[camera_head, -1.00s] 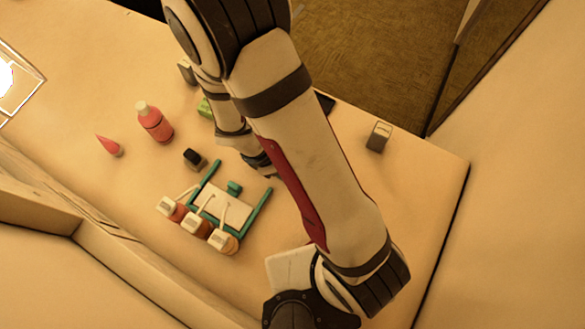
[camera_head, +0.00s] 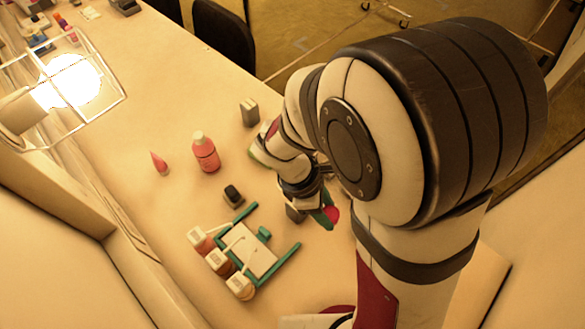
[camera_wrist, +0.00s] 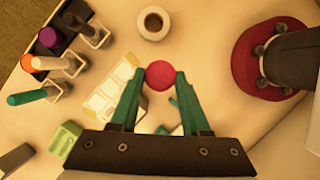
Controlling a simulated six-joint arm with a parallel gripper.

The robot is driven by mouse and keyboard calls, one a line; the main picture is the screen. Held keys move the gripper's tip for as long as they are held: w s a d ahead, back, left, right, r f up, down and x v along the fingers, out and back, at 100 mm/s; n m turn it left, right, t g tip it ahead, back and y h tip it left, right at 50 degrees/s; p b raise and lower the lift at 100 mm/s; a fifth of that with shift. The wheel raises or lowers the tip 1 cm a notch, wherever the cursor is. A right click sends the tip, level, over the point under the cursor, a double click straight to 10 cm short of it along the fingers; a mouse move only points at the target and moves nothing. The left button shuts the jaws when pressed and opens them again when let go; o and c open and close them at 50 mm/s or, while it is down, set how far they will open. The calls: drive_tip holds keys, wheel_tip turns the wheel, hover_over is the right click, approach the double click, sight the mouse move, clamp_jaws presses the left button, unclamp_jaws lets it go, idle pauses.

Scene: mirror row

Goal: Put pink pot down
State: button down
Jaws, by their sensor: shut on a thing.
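The pink pot (camera_wrist: 160,75) shows as a round pink disc between the green fingers of my gripper (camera_wrist: 159,80) in the wrist view. My gripper is shut on it, with one finger on each side. In the head view the pink pot (camera_head: 332,214) shows in part at the tip of my gripper (camera_head: 326,214), right of the teal-framed rack. My arm hides some of the table around it. I cannot tell whether the pot's underside touches the table.
The teal rack (camera_head: 294,250) with several white-capped bottles stands left of my gripper. A white cup (camera_wrist: 153,23) stands near the pot in the wrist view.

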drive_tip(key=w+a+m+g, duration=0.1)
drive_tip(key=w+m, duration=0.1)
drive_tip(key=w+a+m+y, duration=0.1)
drive_tip(key=w+a+m, duration=0.1)
drive_tip(key=w+a+m+g, duration=0.1)
drive_tip(key=w+m, duration=0.1)
drive_tip(key=m, duration=0.1)
drive_tip(key=shift+a+f+g, duration=0.2)
drive_tip(key=shift+g, duration=0.1)
drive_tip(key=w+a+m+y, duration=0.7)
drive_tip(key=w+a+m, duration=0.6)
drive_tip(key=m, duration=0.6)
drive_tip(key=m+t+y, duration=0.1)
drive_tip(key=m+t, duration=0.3)
drive_tip(key=m, duration=0.6)
hover_over(188, 146)
drive_tip(key=d, duration=0.2)
wheel_tip(188, 146, down, 5)
drive_tip(key=shift+a+f, duration=0.1)
drive_tip(key=shift+a+f+g, duration=0.15)
drive_tip(key=shift+f+g, duration=0.1)
drive_tip(key=shift+g, duration=0.05)
drive_tip(key=shift+f, duration=1.85)
drive_tip(key=shift+f, duration=0.1)
